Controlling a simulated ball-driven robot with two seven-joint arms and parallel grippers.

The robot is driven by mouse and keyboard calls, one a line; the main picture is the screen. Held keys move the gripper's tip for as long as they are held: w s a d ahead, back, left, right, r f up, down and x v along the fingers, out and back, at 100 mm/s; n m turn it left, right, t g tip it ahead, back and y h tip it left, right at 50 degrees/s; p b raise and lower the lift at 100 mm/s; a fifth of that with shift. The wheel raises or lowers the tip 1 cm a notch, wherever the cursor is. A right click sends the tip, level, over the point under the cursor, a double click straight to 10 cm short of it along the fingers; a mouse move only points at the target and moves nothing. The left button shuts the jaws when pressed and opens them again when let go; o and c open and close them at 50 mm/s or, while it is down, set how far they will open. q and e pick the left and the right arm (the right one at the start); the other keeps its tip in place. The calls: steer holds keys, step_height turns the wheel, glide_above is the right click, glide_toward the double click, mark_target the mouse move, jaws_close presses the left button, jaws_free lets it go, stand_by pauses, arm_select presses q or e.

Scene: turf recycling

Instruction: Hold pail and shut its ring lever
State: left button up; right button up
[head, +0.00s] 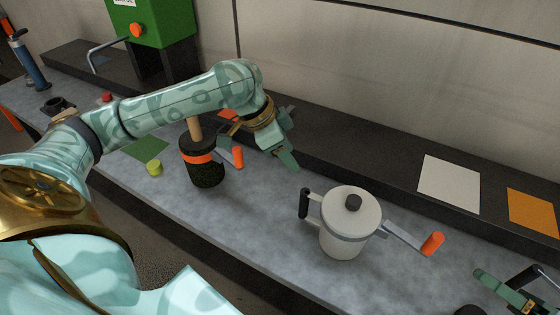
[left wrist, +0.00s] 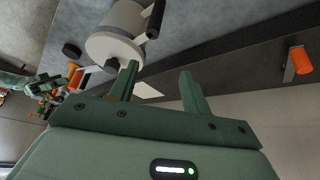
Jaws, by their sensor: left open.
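The white pail (head: 348,236) stands upright on the grey counter, its lid (head: 338,202) with a black knob on top. A black handle (head: 304,203) is on its left side. The ring lever (head: 404,236), with an orange grip (head: 432,243), sticks out to the right, away from the pail wall. My left gripper (head: 286,156) is open and empty, above and left of the pail, apart from it. In the left wrist view the pail (left wrist: 122,22) lies beyond one open finger. My right gripper (head: 500,288) is at the lower right, partly cut off; its jaw opening is unclear.
White (head: 449,184) and orange (head: 534,216) panels are on the dark back ledge. The counter between canister and pail is clear.

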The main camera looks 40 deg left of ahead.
mark_target(304, 204)
arm_select(q)
steer(key=shift+m+g, duration=0.4)
steer(key=shift+m, duration=0.4)
steer(key=s+x, duration=0.1)
steer(key=x, duration=1)
steer(key=s+a+f+x, duration=0.1)
steer(key=x, duration=0.5)
steer(key=shift+s+f, duration=0.15)
steer(key=shift+s, duration=0.2)
steer(key=shift+y, duration=0.3)
jaws_close()
arm_select(e)
steer(key=shift+r, duration=0.15)
jaws_close()
